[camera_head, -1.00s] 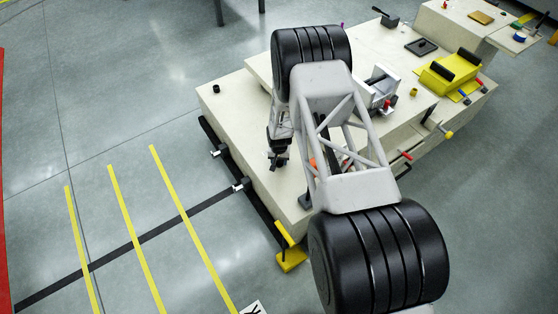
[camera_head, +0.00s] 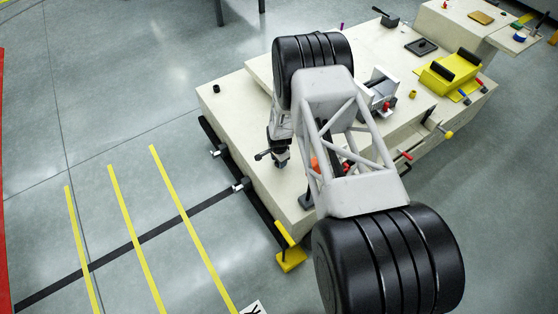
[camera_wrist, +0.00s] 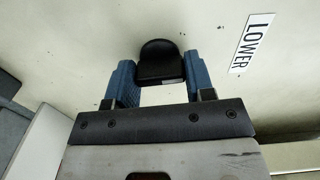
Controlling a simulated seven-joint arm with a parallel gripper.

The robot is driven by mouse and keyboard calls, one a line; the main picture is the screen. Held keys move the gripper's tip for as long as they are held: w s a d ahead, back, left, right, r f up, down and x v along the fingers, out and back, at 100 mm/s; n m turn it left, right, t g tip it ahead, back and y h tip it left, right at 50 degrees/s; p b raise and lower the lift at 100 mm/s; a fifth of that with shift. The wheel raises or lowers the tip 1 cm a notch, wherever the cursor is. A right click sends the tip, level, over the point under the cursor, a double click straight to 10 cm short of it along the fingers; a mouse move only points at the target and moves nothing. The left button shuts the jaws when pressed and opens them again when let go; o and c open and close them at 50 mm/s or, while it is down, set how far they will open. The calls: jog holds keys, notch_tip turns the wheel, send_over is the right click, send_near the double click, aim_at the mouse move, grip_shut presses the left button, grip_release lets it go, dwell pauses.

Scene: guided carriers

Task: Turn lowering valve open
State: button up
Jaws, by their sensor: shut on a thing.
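The lowering valve's handle (camera_wrist: 160,62) is a black piece with a rounded end, between my gripper's two blue fingers in the wrist view. My gripper (camera_wrist: 160,82) is shut on it. A white label reading LOWER (camera_wrist: 252,43) lies on the cream surface to the right of the handle. In the head view my gripper (camera_head: 280,158) is low over the left part of the cream block, partly hidden by my arm. A small dark part (camera_head: 262,155) sticks out to its left there. The valve's base is hidden.
The cream block (camera_head: 225,107) carries a yellow cradle (camera_head: 450,72), a grey bracket (camera_head: 381,88) and red-tipped levers on its right side. A yellow foot (camera_head: 291,260) stands at its front corner. Open floor with yellow stripes (camera_head: 137,240) lies left.

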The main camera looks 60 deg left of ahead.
jog(key=shift+m, duration=0.4)
jog(key=o, duration=0.9)
jog(key=shift+r, duration=3.9)
jog(key=shift+w+r, duration=0.1)
